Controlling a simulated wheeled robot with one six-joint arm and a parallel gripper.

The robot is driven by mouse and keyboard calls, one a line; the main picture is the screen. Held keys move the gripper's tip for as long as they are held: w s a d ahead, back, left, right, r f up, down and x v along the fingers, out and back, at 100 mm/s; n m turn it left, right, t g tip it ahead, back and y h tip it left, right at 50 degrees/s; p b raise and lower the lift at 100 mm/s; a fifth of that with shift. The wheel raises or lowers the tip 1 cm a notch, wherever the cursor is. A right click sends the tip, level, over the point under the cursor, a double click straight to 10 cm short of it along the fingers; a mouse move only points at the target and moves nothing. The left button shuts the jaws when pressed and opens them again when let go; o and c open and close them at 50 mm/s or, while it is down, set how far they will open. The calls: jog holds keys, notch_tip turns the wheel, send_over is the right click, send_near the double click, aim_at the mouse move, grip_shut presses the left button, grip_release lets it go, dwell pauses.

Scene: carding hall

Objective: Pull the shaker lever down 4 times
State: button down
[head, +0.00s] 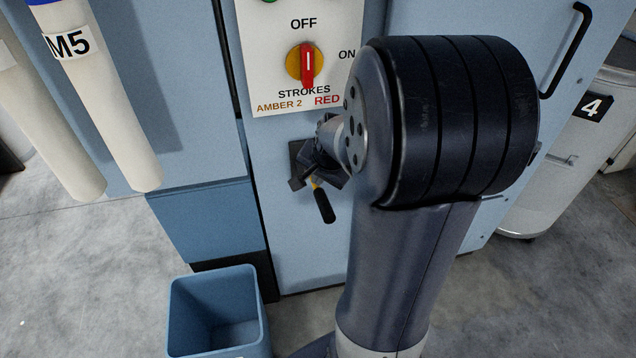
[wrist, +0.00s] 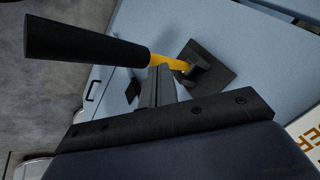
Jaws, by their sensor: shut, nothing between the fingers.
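The shaker lever has a black grip (head: 323,206) on a yellow shaft. In the head view it slants down and out from a dark mounting plate (head: 297,153) on the blue machine front. In the wrist view the black grip (wrist: 85,42), yellow shaft (wrist: 166,62) and dark plate (wrist: 220,66) all show. My gripper (head: 322,178) is at the lever, just above its black grip in the head view. In the wrist view my gripper's fingers (wrist: 157,82) are shut and empty beside the yellow shaft. I cannot tell whether they touch it. My arm hides part of the plate.
A white panel (head: 270,45) above the lever carries a red and yellow switch (head: 306,65), with "STROKES", "AMBER 2" and "RED" below it. A blue bin (head: 218,285) stands on the floor at lower left. White tubes (head: 110,110) hang at left. A white drum (head: 575,140) stands at right.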

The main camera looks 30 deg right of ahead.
aim_at(321, 200)
jog(key=shift+s+a+f+b, duration=0.1)
jog(key=shift+s+f+b, duration=0.25)
jog(key=shift+f+b, duration=0.55)
jog(key=shift+s+a+f+b, duration=0.15)
jog(key=shift+s+f+b, duration=0.15)
jog(key=shift+f+b, duration=0.55)
jog(key=shift+s+a+f+b, duration=0.1)
jog(key=shift+s+f+b, duration=0.25)
jog(key=shift+f+b, duration=0.55)
dwell(2.0)
jog(key=shift+f+p, duration=0.1)
jog(key=shift+p, duration=0.3)
jog(key=shift+w+d+r+p, duration=0.15)
jog(key=shift+w+r+p, duration=0.3)
jog(key=shift+r+p, duration=0.7)
jog(key=shift+w+d+r+p, duration=0.15)
jog(key=shift+w+r+p, duration=0.35)
jog(key=shift+r+p, duration=0.65)
jog(key=shift+w+d+r+p, duration=0.15)
jog(key=shift+w+r+p, duration=0.45)
jog(key=shift+r, duration=0.85)
jog(key=shift+s, duration=0.15)
